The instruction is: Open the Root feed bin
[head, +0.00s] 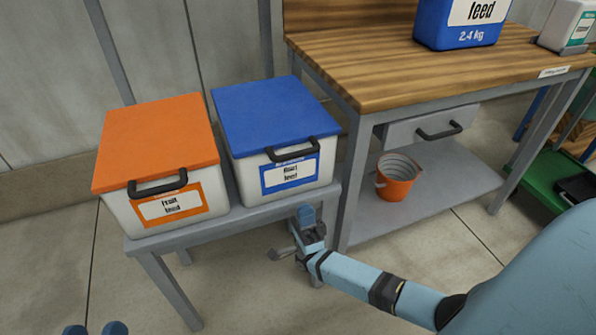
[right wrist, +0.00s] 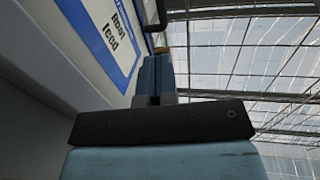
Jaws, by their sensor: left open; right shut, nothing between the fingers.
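The Root feed bin (head: 232,170) is a white box with a blue lid (head: 269,110), a black handle (head: 293,151) and a blue-bordered label (head: 290,174). Its lid lies flat and closed. It stands on a grey stand beside the Fruit feed bin. My right gripper (head: 306,213) is shut and empty, below and in front of the Root feed bin's handle, apart from it in the head view. In the right wrist view the shut fingers (right wrist: 155,75) point up beside the label (right wrist: 108,35).
The orange-lidded Fruit feed bin (head: 119,216) stands close on the left. A wooden-topped bench (head: 400,65) with a drawer (head: 432,124) stands to the right, an orange bucket (head: 397,178) on its lower shelf. The floor in front of the stand is clear.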

